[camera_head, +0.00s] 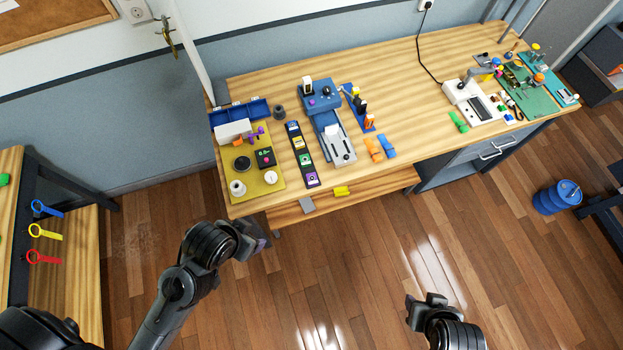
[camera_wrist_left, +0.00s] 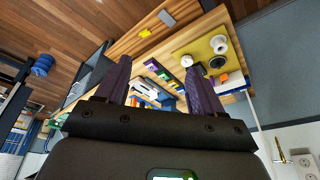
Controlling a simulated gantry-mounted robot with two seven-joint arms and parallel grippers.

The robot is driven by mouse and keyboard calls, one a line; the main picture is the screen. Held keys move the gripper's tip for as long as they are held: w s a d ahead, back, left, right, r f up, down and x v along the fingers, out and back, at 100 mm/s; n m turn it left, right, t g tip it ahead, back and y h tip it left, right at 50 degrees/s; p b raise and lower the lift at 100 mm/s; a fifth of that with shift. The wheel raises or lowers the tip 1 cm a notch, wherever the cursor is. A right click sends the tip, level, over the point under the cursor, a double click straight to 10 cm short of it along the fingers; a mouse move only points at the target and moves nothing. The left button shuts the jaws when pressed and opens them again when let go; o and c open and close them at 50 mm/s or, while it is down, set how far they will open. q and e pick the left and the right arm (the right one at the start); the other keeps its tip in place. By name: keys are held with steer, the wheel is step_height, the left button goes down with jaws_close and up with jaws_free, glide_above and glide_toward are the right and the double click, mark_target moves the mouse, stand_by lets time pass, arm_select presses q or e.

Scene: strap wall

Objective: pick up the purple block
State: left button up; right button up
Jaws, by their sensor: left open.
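Several small purple things show in the head view; I cannot tell for certain which is the purple block. A purple piece (camera_head: 312,176) is at the near end of a dark strip, another purple piece (camera_head: 251,137) is by the white box, and a purple spot (camera_head: 311,101) is on the blue machine. My left gripper (camera_head: 262,242) is in front of the table's near left edge, apart from these pieces. Its two purple fingers are spread and empty in the left wrist view (camera_wrist_left: 159,63). My right gripper (camera_head: 425,300) is over the floor, far from the table; its jaw opening is unclear.
The wooden table (camera_head: 400,90) has a yellow mat (camera_head: 265,202) with a white box (camera_head: 233,131), a dark strip (camera_head: 293,128), a blue-grey machine (camera_head: 335,140) and orange and blue pieces. A lower shelf (camera_head: 375,183) juts out below. The table's middle is clear.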

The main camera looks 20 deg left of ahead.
stand_by(0.3)
arm_select(q)
steer(key=o, duration=0.4)
steer(key=shift+w, duration=0.1)
